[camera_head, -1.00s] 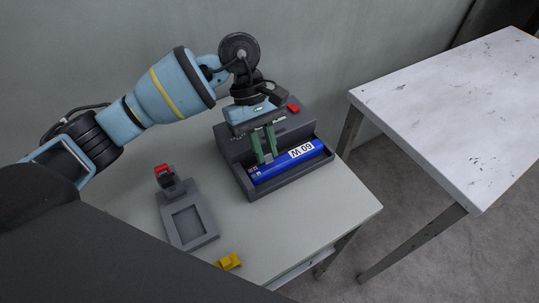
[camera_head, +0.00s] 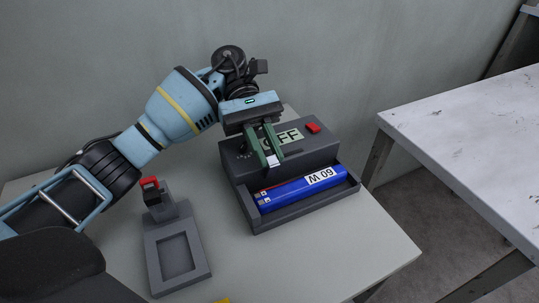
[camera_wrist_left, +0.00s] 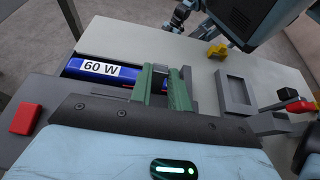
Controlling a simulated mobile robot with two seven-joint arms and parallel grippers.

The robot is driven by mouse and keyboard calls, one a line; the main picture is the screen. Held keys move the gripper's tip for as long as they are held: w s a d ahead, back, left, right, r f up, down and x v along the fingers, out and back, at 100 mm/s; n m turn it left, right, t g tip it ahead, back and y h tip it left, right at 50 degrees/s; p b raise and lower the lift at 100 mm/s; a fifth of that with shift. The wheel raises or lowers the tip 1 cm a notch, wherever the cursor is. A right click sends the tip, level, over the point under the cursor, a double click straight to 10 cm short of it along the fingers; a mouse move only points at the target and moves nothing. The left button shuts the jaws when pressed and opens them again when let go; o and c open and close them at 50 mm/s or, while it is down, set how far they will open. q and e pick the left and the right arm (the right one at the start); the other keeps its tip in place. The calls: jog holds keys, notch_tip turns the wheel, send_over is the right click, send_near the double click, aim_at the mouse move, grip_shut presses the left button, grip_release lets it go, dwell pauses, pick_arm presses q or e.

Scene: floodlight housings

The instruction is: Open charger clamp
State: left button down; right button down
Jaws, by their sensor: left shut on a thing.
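The battery also shows in the left wrist view (camera_wrist_left: 98,69). My left gripper (camera_head: 271,161) is above the charger's tray edge, behind the battery's left end. Its green fingers (camera_wrist_left: 160,88) are shut on a small part, apparently the charger clamp, mostly hidden between them. A pale patch shows at the fingertips in the head view. My right gripper is not in view.
A red button (camera_head: 313,128) and a partly covered display reading "FF" (camera_head: 291,136) are on the charger's top. A grey fixture (camera_head: 178,254) with a red-topped part (camera_head: 150,183) stands to the left. A second table (camera_head: 480,150) is at right.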

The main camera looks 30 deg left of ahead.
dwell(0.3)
pick_arm(q)
jog(key=c, duration=1.3)
grip_release()
